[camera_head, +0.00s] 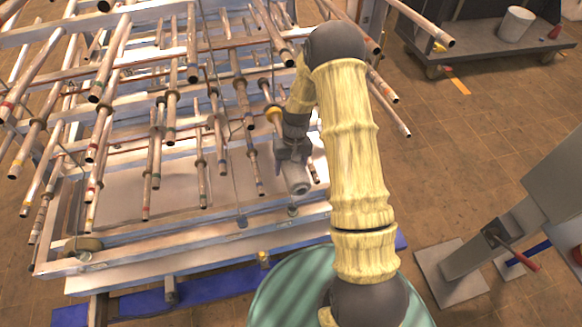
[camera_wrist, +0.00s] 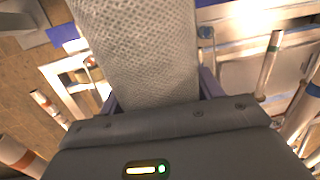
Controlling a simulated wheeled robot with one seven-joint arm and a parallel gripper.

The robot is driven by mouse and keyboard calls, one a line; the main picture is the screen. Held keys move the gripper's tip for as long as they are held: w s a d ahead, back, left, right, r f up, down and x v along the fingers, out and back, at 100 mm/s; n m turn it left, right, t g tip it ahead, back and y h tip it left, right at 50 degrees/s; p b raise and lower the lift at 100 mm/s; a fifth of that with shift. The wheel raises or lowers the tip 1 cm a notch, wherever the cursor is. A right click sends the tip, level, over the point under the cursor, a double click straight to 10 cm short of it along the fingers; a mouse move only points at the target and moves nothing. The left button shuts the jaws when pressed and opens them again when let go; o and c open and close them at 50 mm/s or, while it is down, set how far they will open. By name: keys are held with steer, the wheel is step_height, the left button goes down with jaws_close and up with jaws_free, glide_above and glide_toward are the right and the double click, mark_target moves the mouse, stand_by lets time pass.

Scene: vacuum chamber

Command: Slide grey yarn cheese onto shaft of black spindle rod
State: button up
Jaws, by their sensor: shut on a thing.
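My gripper (camera_head: 291,152) is low in front of the rod rack, right of its middle. It is shut on the grey yarn cheese (camera_head: 297,181), a pale grey cylinder held clear of the rods. In the wrist view the cheese (camera_wrist: 145,45) fills the upper middle, with a woven surface, between the purple-edged fingers. Its bore is not clear in the wrist view. Many metal spindle rods (camera_head: 146,190) stick out of the rack toward me, with small coloured bands. I cannot tell which one is the black spindle rod. A green-banded rod (camera_wrist: 268,65) is right of the cheese.
The rack's pale lower frame (camera_head: 200,265) runs below the rods, with blue bars (camera_head: 210,292) at the floor. Rod ends crowd the space left of and above my gripper. A cart with a white bucket (camera_head: 515,24) stands at back right. A grey stand (camera_head: 455,275) is at right.

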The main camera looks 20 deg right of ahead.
steer(key=shift+w+f+b, duration=0.15)
steer(key=shift+w+b, duration=0.1)
steer(key=shift+w, duration=1)
steer(key=shift+w+f+b, duration=0.1)
steer(key=shift+w+b, duration=0.15)
steer(key=shift+w, duration=0.95)
steer(key=shift+w+r+b, duration=0.1)
steer(key=shift+w+b, duration=0.3)
steer(key=shift+w, duration=0.95)
steer(key=o, duration=1.6)
steer(key=shift+r, duration=0.1)
steer(key=r+p, duration=0.1)
steer(key=r, duration=0.1)
steer(key=w+d+r+p, duration=0.1)
steer(key=r+p, duration=0.1)
steer(key=r, duration=0.1)
steer(key=r+p, duration=0.1)
steer(key=r, duration=0.1)
steer(key=shift+w+d+r, duration=0.15)
steer(key=shift+w+r, duration=0.15)
steer(key=shift+r, duration=0.05)
steer(key=shift+s+f, duration=0.2)
